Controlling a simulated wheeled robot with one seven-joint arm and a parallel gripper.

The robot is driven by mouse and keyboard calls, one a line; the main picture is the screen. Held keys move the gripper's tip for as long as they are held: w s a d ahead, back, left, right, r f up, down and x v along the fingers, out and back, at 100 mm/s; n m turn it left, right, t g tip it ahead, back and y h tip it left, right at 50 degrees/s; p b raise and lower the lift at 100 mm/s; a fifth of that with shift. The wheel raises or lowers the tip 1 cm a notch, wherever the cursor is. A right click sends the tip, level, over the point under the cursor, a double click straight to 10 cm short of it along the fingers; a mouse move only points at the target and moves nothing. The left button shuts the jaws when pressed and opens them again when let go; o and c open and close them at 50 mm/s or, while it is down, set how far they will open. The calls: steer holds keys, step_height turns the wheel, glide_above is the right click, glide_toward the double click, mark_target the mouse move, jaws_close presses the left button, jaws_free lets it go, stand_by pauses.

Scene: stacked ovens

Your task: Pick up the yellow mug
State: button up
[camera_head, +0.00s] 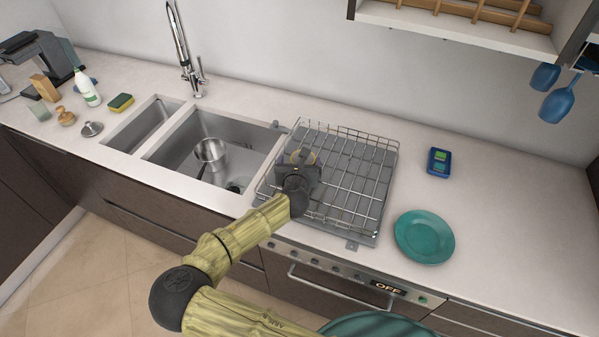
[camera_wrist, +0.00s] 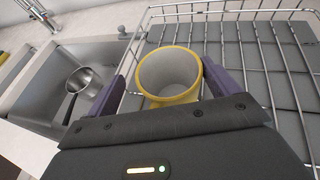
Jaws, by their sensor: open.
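The yellow mug (camera_wrist: 168,75) has a yellow rim and a pale inside. In the wrist view it stands between the two purple fingers of my gripper (camera_wrist: 160,88), its opening facing the camera. The fingers are open, one on each side of the mug; I cannot tell whether either touches it. In the head view my gripper (camera_head: 298,158) is over the left part of the wire rack, and only a small bit of the mug (camera_head: 309,157) shows past it.
The wire rack (camera_head: 365,178) lies on the counter, with raised wires around the mug. A sink (camera_head: 165,148) with a metal pot (camera_head: 210,152) is to the left. A teal plate (camera_head: 424,236) and a blue box (camera_head: 439,162) are to the right. An upper shelf (camera_head: 455,27) hangs above.

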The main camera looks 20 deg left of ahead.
steer(key=shift+d, duration=0.4)
steer(key=shift+w+d, duration=0.25)
steer(key=shift+w+f, duration=0.1)
steer(key=c, duration=0.4)
steer(key=shift+s+a, duration=0.15)
steer(key=shift+s, duration=0.05)
steer(key=c, duration=0.7)
steer(key=shift+w, duration=0.1)
steer(key=shift+c, duration=0.8)
steer(key=shift+a+r, duration=0.1)
steer(key=shift+r, duration=0.1)
step_height(320, 180, up, 10)
steer(key=b, duration=0.1)
steer(key=shift+b, duration=0.3)
steer(key=shift+f, duration=0.1)
